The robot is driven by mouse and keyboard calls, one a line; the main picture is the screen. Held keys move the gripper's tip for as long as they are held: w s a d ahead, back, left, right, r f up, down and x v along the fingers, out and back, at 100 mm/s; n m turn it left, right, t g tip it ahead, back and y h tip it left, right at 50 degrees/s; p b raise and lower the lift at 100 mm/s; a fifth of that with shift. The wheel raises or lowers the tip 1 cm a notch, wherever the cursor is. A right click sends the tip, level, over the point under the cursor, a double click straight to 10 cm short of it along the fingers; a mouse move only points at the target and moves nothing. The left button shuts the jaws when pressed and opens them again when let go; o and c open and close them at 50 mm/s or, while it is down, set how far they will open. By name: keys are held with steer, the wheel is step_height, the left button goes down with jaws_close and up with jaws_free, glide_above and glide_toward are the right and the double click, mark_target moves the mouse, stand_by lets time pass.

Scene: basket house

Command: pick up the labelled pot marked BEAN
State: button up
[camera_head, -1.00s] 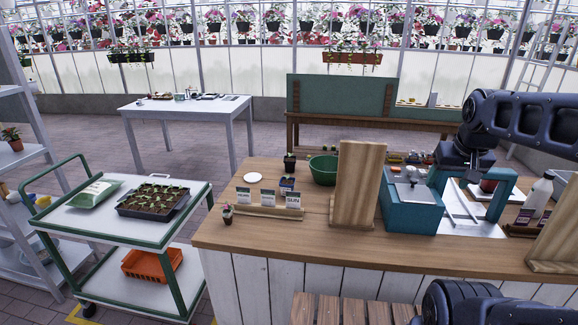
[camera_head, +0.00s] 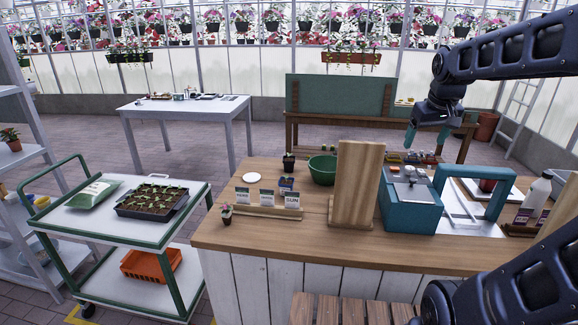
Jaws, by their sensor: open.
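No BEAN label can be read in this view, so I cannot tell which pot is the marked one. A dark pot with a seedling (camera_head: 289,162) stands at the back left of the wooden counter. Several small pots or items (camera_head: 412,157) sit behind the teal machine, too small to identify. My gripper (camera_head: 428,136) points down above and behind the teal machine, near those small items. Its teal fingers are apart with nothing seen between them.
The teal machine (camera_head: 410,208) and upright wooden board (camera_head: 357,185) stand on the counter (camera_head: 300,248). White cards (camera_head: 267,198), a green bowl (camera_head: 322,170) and a white bottle (camera_head: 536,196) also stand there. A cart (camera_head: 75,215) holds a seedling tray (camera_head: 152,202).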

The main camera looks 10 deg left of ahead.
steer(key=w+a+r+n+g, duration=0.15)
steer(key=w+a, duration=0.25)
steer(key=w, duration=0.4)
steer(key=w+a+r+n+t, duration=0.1)
steer(key=w+a+n, duration=0.3)
steer(key=w, duration=0.5)
steer(key=n+g, duration=0.3)
steer(key=n, duration=0.7)
glide_above(289, 158)
step_height(289, 158, down, 27)
steer(key=shift+w+d+r, duration=0.15)
steer(key=shift+r, duration=0.05)
steer(key=shift+f, duration=0.4)
step_height(289, 158, down, 5)
steer(key=shift+r, duration=0.1)
steer(key=shift+s+f, duration=0.2)
steer(key=shift+f, duration=1.15)
steer(key=shift+s+f, duration=0.15)
steer(key=shift+f, duration=1.2)
steer(key=c, duration=1.1)
